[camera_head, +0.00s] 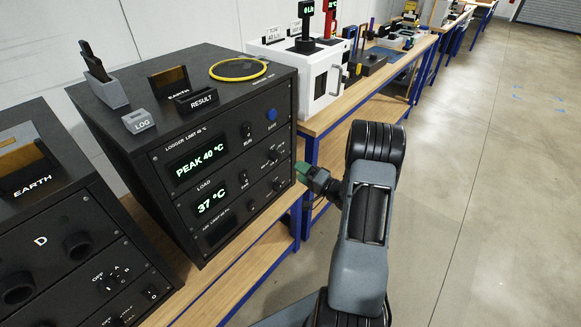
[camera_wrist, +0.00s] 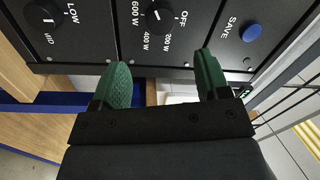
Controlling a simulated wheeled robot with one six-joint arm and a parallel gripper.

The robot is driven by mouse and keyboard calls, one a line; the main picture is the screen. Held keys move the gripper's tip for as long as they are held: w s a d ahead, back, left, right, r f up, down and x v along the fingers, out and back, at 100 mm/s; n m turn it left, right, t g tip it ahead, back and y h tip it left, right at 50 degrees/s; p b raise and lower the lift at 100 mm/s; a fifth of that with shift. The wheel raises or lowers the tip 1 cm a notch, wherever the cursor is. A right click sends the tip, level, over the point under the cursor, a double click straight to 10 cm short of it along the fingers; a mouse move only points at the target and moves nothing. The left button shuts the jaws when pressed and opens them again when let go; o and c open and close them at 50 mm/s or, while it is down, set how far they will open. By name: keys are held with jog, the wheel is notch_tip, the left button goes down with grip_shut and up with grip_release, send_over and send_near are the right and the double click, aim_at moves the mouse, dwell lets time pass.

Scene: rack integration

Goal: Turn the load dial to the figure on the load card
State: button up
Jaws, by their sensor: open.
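The load dial (camera_wrist: 160,16) is a round black knob with a white mark, cut by the top edge of the wrist view. Around it are the labels OFF, 200 W, 400 W and 600 W. I cannot tell surely which one the mark points at. The dial sits on the black rack unit (camera_head: 232,95), in the head view. My gripper (camera_wrist: 162,75) has two green fingers, spread apart with nothing between them. It also shows in the head view (camera_head: 302,172), at the right of the rack's front panel, apart from the dial. I cannot make out a load card.
The blue SAVE button (camera_wrist: 252,32) is beside the dial, and a LOW/MID knob (camera_wrist: 45,12) is on its other side. The display (camera_head: 211,202) under LOAD reads 37 °C. A white box (camera_head: 292,72) stands on the neighbouring bench. Open floor lies to the right.

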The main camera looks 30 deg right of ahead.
jog(key=shift+v, duration=2.15)
